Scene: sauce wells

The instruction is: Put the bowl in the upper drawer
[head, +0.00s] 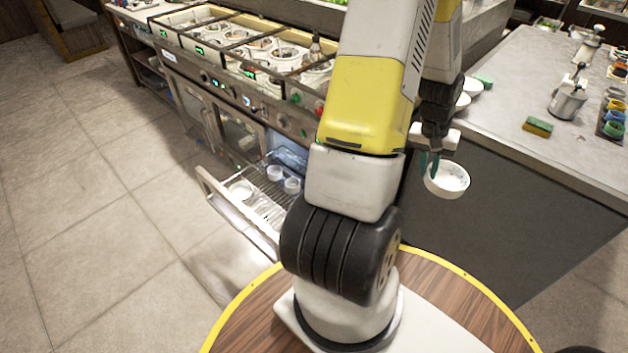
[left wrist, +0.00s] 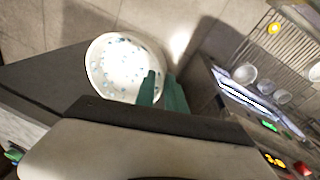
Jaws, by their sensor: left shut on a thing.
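A white bowl (head: 447,180) with bluish specks hangs in the air beside the grey counter, right of my left arm. It also shows in the left wrist view (left wrist: 120,68). My left gripper (head: 430,162) is shut on the bowl's rim with its green fingertips (left wrist: 160,90). An open drawer (head: 235,215) in the stove unit is pulled out at the left of my arm, with a wire rack and several white bowls (head: 274,173) in it. My arm hides part of the drawer's right side. My right gripper is not in view.
The counter (head: 500,100) at the right holds a sponge (head: 537,127), a metal dispenser (head: 568,100) and white bowls (head: 472,86). Open floor lies at the left.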

